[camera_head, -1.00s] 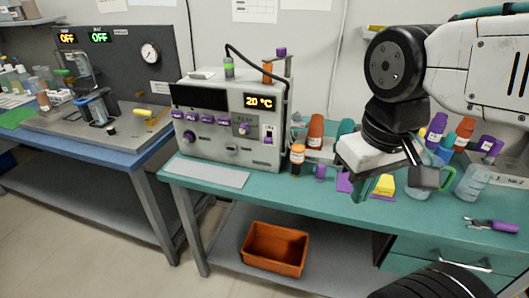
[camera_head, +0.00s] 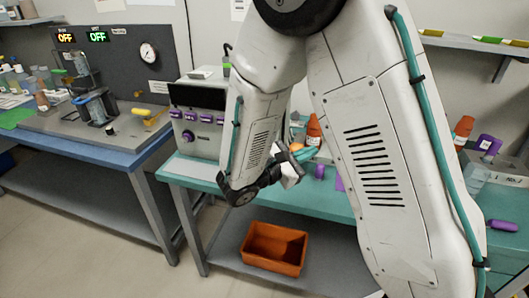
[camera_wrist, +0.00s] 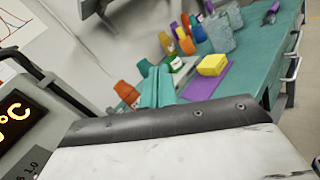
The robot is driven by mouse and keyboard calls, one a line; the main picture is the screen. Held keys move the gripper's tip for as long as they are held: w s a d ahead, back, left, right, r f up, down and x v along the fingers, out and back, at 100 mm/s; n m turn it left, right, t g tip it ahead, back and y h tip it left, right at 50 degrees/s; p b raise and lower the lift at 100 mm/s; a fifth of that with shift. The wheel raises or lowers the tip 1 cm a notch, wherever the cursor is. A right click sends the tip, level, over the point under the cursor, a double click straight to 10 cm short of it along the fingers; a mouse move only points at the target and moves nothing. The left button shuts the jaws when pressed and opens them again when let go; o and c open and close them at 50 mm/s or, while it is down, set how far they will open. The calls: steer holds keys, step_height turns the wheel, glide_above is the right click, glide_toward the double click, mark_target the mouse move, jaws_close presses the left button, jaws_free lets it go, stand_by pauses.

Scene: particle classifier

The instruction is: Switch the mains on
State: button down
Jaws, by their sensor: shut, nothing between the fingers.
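The grey instrument (camera_head: 207,150) stands on the teal bench, partly hidden behind my arm in the head view. Its left front shows a dark screen and a row of purple buttons and a knob. Its right front, with any mains switch there, is hidden in the head view. The wrist view shows an edge of the instrument (camera_wrist: 50,105) at the left, with a lit orange "°C" display (camera_wrist: 15,118). My gripper (camera_head: 306,154) is in front of the instrument's right side, partly hidden by my wrist. Its teal fingers (camera_wrist: 157,87) are together and empty in the wrist view.
An orange-brown bottle (camera_head: 313,132) and a purple-capped vial (camera_head: 319,171) stand close to my gripper. A yellow block (camera_wrist: 212,65) lies on a purple mat (camera_wrist: 207,84). An orange crate (camera_head: 275,248) sits on the lower shelf. A second bench (camera_head: 110,150) stands left.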

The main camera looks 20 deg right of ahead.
steer(key=w+a+f+n+t+y, duration=0.3)
steer(key=a+f+n+t, duration=0.3)
steer(key=f, duration=0.1)
steer(key=w+a+f+n+t+y, duration=0.3)
steer(key=a+f+n+t, duration=0.3)
steer(key=f+t, duration=0.1)
steer(key=shift+w+a+f, duration=0.15)
steer(key=shift+w+a, duration=0.15)
steer(key=shift+w, duration=0.05)
steer(key=x, duration=1)
steer(key=shift+d, duration=0.1)
steer(key=shift+r, duration=2.05)
